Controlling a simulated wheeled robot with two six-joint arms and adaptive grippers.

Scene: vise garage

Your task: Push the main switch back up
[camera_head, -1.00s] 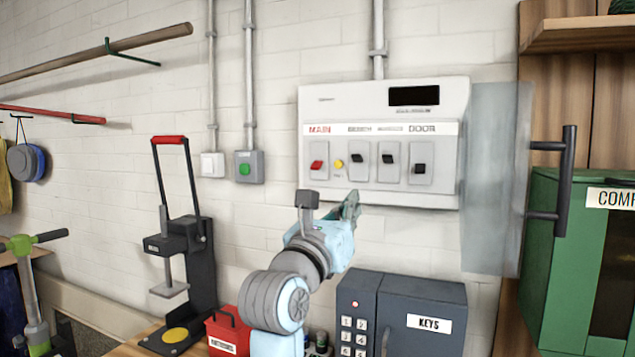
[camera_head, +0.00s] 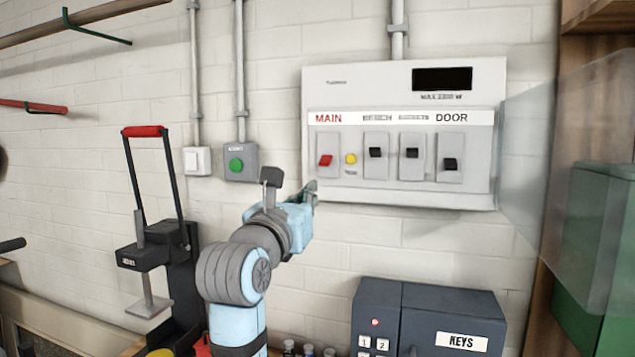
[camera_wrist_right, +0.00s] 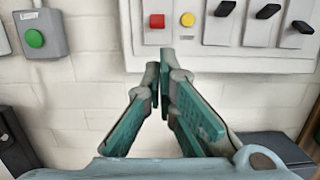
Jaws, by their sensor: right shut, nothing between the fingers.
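The main switch (camera_head: 325,160) is a small red lever on a light plate under the red MAIN label, at the left of the white switch panel (camera_head: 350,90). Its lever sits slightly lower than the two black levers nearest it. My right gripper (camera_head: 312,188) is at the panel's lower left edge, just below and left of the main switch. In the right wrist view its fingertips (camera_wrist_right: 161,70) are together and empty, with the red lever (camera_wrist_right: 157,21) above them and apart from them. My left gripper is not in view.
A yellow button (camera_head: 350,159) and black-levered switches (camera_head: 411,153) sit right of the main switch. A see-through cover (camera_head: 560,150) stands open at the panel's right. A green button box (camera_head: 240,162) is left. A grey key safe (camera_head: 450,310) stands below.

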